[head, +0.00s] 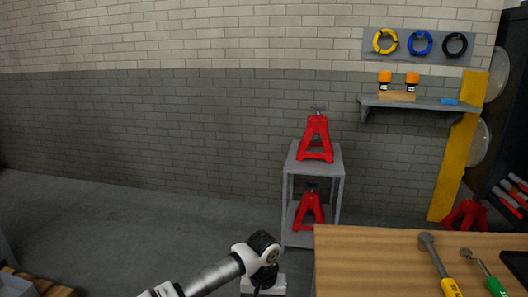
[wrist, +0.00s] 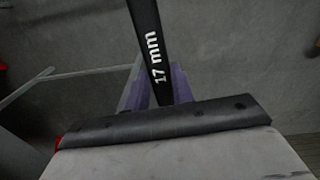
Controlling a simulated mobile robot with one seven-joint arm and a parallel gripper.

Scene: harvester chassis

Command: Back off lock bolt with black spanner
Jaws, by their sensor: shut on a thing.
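A black spanner (wrist: 147,40) marked "17 mm" crosses the upper middle of the wrist view. My gripper (wrist: 157,88) is shut on it, with purple-grey fingers on both sides of the spanner. The spanner's upper end runs out of the picture, and its lower end is hidden behind the dark edge of my wrist. In the head view my arm reaches in from the bottom, left of the wooden table; the fingers and the spanner are not visible there. The lock bolt is not seen in either view.
A wooden-topped table (head: 370,262) at the lower right carries a yellow-handled tool (head: 440,267) and a green-handled tool (head: 484,271). Behind my arm stands a grey rack (head: 337,185) with red stands (head: 316,138). The grey floor (head: 130,220) at left is largely clear.

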